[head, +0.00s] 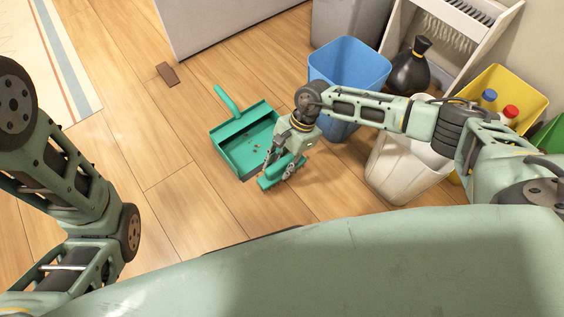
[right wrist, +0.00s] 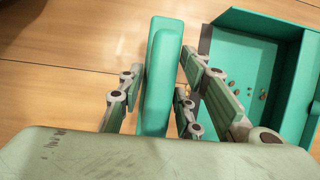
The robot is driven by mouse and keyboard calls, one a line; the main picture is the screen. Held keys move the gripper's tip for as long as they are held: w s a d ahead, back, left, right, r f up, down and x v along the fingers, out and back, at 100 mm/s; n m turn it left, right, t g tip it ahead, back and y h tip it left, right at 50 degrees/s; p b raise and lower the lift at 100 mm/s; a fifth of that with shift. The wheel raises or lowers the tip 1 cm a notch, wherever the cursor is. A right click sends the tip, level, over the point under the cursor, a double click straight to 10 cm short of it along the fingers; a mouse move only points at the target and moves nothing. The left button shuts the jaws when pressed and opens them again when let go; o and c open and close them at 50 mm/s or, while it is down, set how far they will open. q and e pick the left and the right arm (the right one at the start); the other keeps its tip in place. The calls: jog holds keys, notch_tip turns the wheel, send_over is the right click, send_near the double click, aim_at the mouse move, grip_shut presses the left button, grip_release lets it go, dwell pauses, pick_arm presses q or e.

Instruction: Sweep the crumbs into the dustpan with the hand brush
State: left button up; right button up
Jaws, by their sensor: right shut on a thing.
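A teal dustpan (head: 227,150) lies on the wooden floor, its handle pointing up and left; its wall also shows in the right wrist view (right wrist: 268,22). Several small brown crumbs (head: 257,146) lie inside the pan and also show in the right wrist view (right wrist: 262,95). My right gripper (head: 282,167) is shut on the teal hand brush (head: 271,182), beside the pan's lower right edge. The brush body sits between the fingers in the right wrist view (right wrist: 161,75); its bristles are hidden. My left arm shows at the left, but its gripper is out of view.
A blue bin (head: 348,62), a white bin (head: 398,165), a grey bin (head: 336,22), a black bag (head: 415,68) and a yellow bin (head: 525,85) crowd the right. A brown block (head: 167,74) lies on the floor. The floor left of the pan is clear.

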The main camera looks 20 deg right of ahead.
jog(key=shift+f+b, duration=0.55)
jog(key=shift+f, duration=0.2)
dwell(1.5)
jog(key=shift+w, duration=0.1)
jog(key=shift+w+a+b, duration=0.2)
jog(key=shift+w+b, duration=0.15)
jog(key=shift+w, duration=0.15)
jog(key=shift+w+a+b, duration=0.25)
jog(key=shift+w+b, duration=0.3)
jog(key=shift+b, duration=0.05)
jog(key=shift+r, duration=0.1)
jog(key=shift+w, duration=0.1)
jog(key=shift+w+a+b, duration=0.25)
jog(key=shift+w+b, duration=0.25)
jog(key=shift+b, duration=0.1)
